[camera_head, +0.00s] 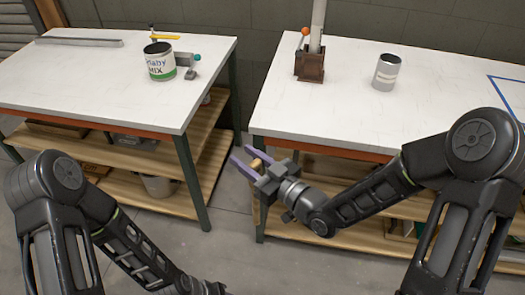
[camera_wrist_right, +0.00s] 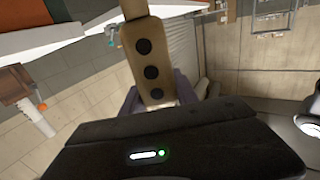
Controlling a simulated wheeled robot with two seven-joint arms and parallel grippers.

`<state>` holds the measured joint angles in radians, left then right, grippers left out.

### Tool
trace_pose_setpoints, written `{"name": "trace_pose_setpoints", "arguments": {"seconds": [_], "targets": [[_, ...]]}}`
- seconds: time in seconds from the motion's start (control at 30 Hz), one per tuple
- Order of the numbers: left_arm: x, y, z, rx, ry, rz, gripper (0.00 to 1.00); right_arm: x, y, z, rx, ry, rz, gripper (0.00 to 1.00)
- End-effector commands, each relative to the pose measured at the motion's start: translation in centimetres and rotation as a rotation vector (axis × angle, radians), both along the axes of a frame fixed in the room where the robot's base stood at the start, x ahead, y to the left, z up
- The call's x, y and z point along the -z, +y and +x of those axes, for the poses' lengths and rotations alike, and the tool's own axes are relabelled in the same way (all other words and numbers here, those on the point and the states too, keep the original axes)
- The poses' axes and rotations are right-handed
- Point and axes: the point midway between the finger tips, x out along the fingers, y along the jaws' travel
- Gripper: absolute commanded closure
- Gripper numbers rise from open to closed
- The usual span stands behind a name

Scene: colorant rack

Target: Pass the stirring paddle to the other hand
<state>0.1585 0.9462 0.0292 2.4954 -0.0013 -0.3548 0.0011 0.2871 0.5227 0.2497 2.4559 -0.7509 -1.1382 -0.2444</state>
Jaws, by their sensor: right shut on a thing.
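The stirring paddle (camera_wrist_right: 151,55) is a flat tan, wooden-looking piece with three dark round spots or holes, seen in the right wrist view. It rises from between the purple fingers of my right gripper (camera_head: 244,157), which is shut on it. In the head view only a small tan bit of the paddle (camera_head: 256,165) shows between the fingers; the rest is hard to make out. The right gripper is in front of the gap between the two tables. My left arm comes in from the left and runs down to the bottom edge; its gripper is out of view.
The left table (camera_head: 90,85) bears a labelled paint can (camera_head: 161,66), a small grey device (camera_head: 190,68) and a metal bar (camera_head: 80,41). The right table (camera_head: 320,115) bears a brown stand (camera_head: 311,66) and a grey can (camera_head: 386,73). A floor gap separates the tables.

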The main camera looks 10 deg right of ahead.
Motion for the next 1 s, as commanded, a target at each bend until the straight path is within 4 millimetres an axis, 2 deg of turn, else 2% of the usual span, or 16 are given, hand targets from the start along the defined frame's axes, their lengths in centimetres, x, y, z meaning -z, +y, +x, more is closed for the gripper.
{"name": "trace_pose_setpoints", "arguments": {"seconds": [0.37, 0.53, 0.67, 1.0], "targets": [[0.0, 0.0, 0.0, 0.0, 0.0, 0.0, 0.5, -0.1, 0.2, -0.1, -0.01, -0.001, -0.001, 1.0], [0.0, 0.0, 0.0, 0.0, 0.0, 0.0, 0.5, -0.9, -0.1, -0.1, -0.009, -0.003, -0.002, 1.0], [0.0, 0.0, 0.0, 0.0, 0.0, 0.0, 0.5, -2.5, -0.9, -0.1, -0.008, -0.005, -0.003, 1.0], [0.0, 0.0, 0.0, 0.0, 0.0, 0.0, 0.5, -8.5, -3.5, -0.1, -0.006, -0.007, -0.003, 1.0]]}}
